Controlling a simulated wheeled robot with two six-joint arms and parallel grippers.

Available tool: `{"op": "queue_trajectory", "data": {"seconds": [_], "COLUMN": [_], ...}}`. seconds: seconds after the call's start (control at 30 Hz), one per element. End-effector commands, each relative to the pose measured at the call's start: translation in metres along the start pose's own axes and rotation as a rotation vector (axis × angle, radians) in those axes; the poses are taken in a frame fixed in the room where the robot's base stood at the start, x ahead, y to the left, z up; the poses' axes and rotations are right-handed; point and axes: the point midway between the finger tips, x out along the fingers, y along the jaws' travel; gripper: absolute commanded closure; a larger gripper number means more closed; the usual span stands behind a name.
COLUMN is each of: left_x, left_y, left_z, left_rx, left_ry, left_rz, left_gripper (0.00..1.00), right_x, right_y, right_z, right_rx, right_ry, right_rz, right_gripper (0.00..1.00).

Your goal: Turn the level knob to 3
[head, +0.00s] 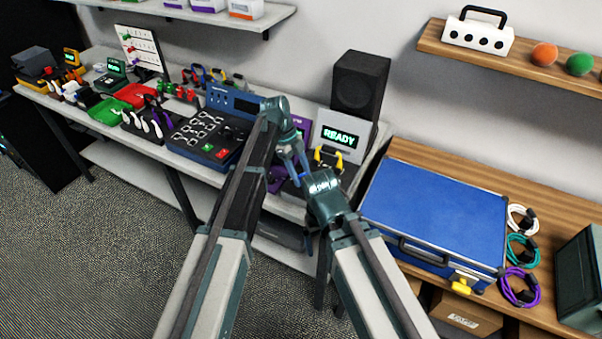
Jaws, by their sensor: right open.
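A blue control unit (190,143) with a screen, a red button, a green button and rows of pale fittings stands on the grey bench. A light box with a green READY screen (340,137) stands to its right. I cannot make out which part is the level knob, nor its setting. My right gripper (297,168) is open near the front edge of the bench, left of and below the READY box. My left gripper (290,135) is close by, between the blue unit and the READY box; its fingers are too small and overlapped to read.
A black speaker (360,82) stands behind the READY box. A blue case (435,208) lies on the wooden table (420,155) at right, beside coiled cables (522,250). Green and red trays (108,112) crowd the bench's left. A wall shelf (500,62) hangs at upper right.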

Motion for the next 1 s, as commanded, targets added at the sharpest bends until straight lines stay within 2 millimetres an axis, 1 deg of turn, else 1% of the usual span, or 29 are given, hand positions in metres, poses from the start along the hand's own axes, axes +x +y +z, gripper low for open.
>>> {"op": "queue_trajectory", "data": {"seconds": [0.03,0.07,0.37,0.57,0.77,1.0], "left_x": [0.0,0.0,0.0,-0.008,-0.03,-0.069], "left_y": [0.0,0.0,0.0,0.0,0.0,0.0], "left_z": [0.0,0.0,-0.001,-0.001,-0.003,-0.003], "left_rx": [0.0,0.0,0.0,0.0,0.0,-0.002], "left_ry": [0.0,0.001,0.002,0.002,0.002,0.002], "left_rz": [0.0,0.0,0.0,0.0,0.0,0.0], "left_gripper": [0.34,0.29,0.29,0.29,0.29,0.29], "right_x": [0.0,0.0,0.0,-0.008,-0.028,-0.064], "right_y": [0.0,0.0,0.0,0.001,0.003,0.006], "right_z": [0.0,0.0,0.0,0.001,0.002,0.004], "right_rx": [0.0,0.0,0.0,0.0,0.0,-0.001], "right_ry": [0.0,0.0,0.0,0.0,0.0,0.0], "right_rz": [0.0,0.0,0.0,0.0,0.0,0.0], "right_gripper": [0.08,0.08,0.08,0.08,0.08,0.08]}}
